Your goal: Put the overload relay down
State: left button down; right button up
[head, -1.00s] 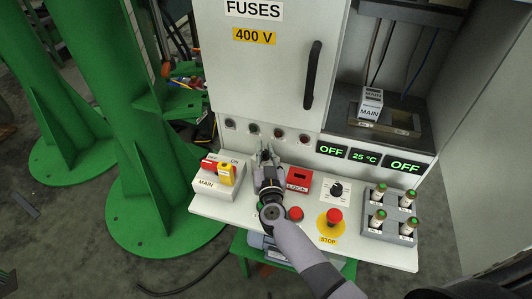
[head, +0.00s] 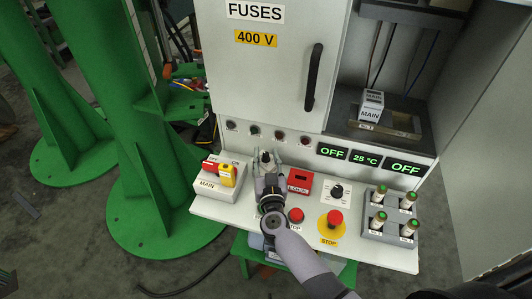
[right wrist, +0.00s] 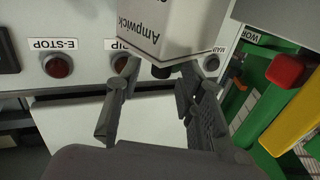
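The overload relay is a pale grey box marked Ampwick (right wrist: 165,28) at the top of the right wrist view, with a black round part on its near side. In the head view it is small and partly hidden at the tip of my right gripper (head: 266,172), above the white console shelf. In the right wrist view the gripper's two fingers (right wrist: 160,78) stand apart, with the relay at and beyond their tips. The fingers look clear of its sides. My left gripper is not in view.
The MAIN switch box (head: 209,184) stands left of the gripper. A red LOCK block (head: 299,182), a red button (head: 295,215), a dial (head: 337,191), the yellow-based STOP button (head: 334,220) and a grey fuse holder (head: 370,233) lie to the right. The cabinet (head: 270,80) rises behind.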

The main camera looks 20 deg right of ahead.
jog(key=s, duration=0.3)
jog(key=s+a, duration=0.1)
jog(key=s, duration=0.2)
jog(key=s+a, duration=0.1)
jog(key=s, duration=0.3)
jog(key=shift+s+r, duration=0.1)
